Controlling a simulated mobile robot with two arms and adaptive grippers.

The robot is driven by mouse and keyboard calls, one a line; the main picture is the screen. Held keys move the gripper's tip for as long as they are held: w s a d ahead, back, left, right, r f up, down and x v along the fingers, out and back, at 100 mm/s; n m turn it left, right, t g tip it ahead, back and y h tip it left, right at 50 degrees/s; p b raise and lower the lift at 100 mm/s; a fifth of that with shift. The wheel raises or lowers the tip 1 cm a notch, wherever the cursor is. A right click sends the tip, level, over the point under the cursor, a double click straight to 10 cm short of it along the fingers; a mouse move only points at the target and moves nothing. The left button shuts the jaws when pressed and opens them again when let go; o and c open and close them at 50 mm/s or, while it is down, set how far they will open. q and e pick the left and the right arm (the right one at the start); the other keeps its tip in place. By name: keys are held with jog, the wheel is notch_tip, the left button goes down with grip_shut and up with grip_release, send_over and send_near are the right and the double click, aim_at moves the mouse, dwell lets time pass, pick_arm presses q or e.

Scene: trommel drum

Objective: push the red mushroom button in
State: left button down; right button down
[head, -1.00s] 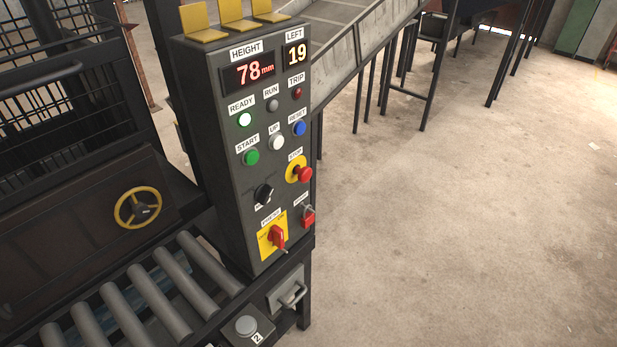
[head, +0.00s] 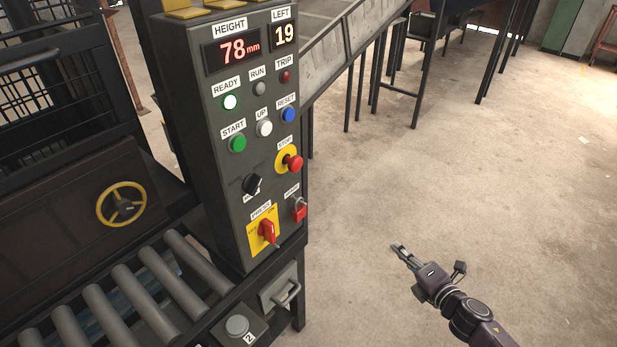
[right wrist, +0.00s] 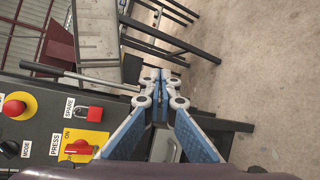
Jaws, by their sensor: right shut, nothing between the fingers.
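The red mushroom button (head: 293,163) sticks out from a yellow collar under the STOP label, on the right side of the panel face in the head view. It also shows at the left edge of the right wrist view (right wrist: 14,107). My right gripper (head: 397,246) is in the open space right of the panel, lower than the button and apart from it. In the right wrist view its blue-padded fingers (right wrist: 157,76) meet at the tips with nothing between them. My left gripper is not in view.
Close to the button are the black mode knob (head: 252,184), a red padlock (head: 299,211), the red press switch (head: 267,231) and the blue reset button (head: 288,115). A roller conveyor (head: 150,290) lies at lower left. The floor right of the panel is clear.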

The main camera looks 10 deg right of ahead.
jog(key=a+r+n+y, duration=0.3)
jog(key=r+n, duration=0.3)
jog(key=r, duration=0.2)
jog(key=s+a+r+n+y+b, duration=0.1)
jog(key=a+r+n+y, duration=0.2)
jog(key=a+r+n, duration=0.3)
jog(key=s+a+r+n+g+y+b, duration=0.1)
jog(key=a+r+n+y, duration=0.2)
jog(key=r, duration=0.7)
jog(key=a+n, duration=0.2)
jog(key=n, duration=0.2)
jog(key=shift+s+a+n, duration=0.2)
jog(key=shift+a+n, duration=0.05)
jog(key=shift+n, duration=0.15)
jog(key=shift+r, duration=0.1)
jog(key=p, duration=0.6)
send_near(298, 166)
jog(key=x, duration=0.5)
jog(key=shift+w+a, duration=0.2)
jog(key=shift+x, duration=0.75)
